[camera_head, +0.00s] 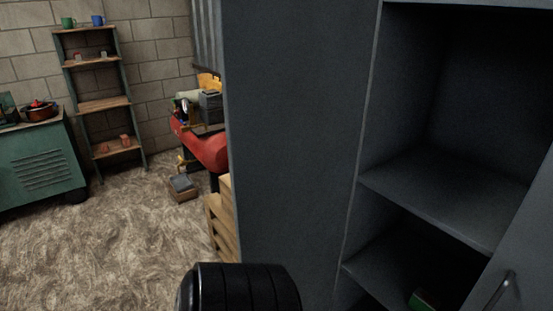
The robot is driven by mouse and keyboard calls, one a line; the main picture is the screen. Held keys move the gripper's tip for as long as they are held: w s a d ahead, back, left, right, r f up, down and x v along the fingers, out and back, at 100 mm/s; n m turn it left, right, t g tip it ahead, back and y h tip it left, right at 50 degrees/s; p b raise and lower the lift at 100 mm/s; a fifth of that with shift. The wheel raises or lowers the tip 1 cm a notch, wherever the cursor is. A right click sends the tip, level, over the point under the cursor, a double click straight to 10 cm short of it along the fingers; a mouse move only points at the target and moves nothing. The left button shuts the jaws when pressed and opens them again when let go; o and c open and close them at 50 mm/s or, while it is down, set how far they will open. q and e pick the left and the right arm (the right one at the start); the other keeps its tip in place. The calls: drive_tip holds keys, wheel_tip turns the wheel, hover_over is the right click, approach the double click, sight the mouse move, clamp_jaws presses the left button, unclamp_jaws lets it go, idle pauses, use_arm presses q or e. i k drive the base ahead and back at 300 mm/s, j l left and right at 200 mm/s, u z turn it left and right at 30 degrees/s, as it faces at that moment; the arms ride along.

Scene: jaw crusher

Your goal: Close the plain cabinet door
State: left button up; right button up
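The plain grey cabinet (290,120) fills the middle and right of the view, close to me. Its front is open, showing a dark interior with bare shelves (440,195). The cabinet door (532,250) stands open at the right edge, and only part of it shows. A slim metal handle (498,291) is on the door near the bottom right corner. Neither gripper is in view. A black, rounded part of my arm shows at the bottom, in front of the cabinet's side.
A small green object (422,300) lies low in the cabinet. At the left are a green workbench (38,165) and a wooden-shelved rack (105,105) against the block wall. A red machine (205,145) is partly hidden behind the cabinet. The patterned floor at left is largely clear.

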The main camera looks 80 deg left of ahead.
sight(295, 74)
drive_tip(key=k+j, duration=0.45)
drive_tip(key=k+j+u, duration=0.15)
drive_tip(key=k+j, duration=0.3)
drive_tip(key=j, duration=0.2)
drive_tip(key=i+j, duration=0.1)
drive_tip(key=j, duration=0.75)
drive_tip(key=i+j, duration=0.15)
drive_tip(key=j, duration=0.3)
drive_tip(key=j+u, duration=0.1)
drive_tip(key=j, duration=0.3)
drive_tip(key=k+z, duration=0.1)
drive_tip(key=k, duration=0.2)
